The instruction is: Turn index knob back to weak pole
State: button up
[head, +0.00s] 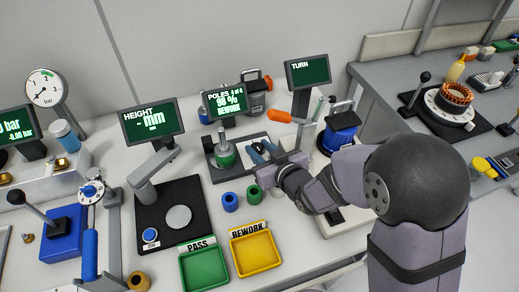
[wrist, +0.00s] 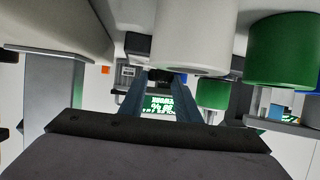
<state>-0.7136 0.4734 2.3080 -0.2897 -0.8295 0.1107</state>
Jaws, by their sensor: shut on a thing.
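My gripper (head: 260,151) is at the right side of this station, to the right of the green cylinder. In the wrist view my gripper (wrist: 160,82) has its two blue-grey fingers closed around a small dark piece, which appears to be the index knob (wrist: 160,74). Most of the knob is hidden by the fingers, so its pointer direction cannot be read.
A blue ring (head: 231,202) and a green ring (head: 254,195) stand in front of the station. The green PASS tray (head: 204,268) and yellow REWORK tray (head: 255,250) are empty. The TURN screen (head: 308,71) and a blue machine (head: 340,132) stand to the right.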

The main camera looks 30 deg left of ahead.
jog(key=o, duration=1)
jog(key=shift+o, duration=0.2)
jog(key=shift+b+v, duration=0.4)
jog(key=shift+v, duration=3.3)
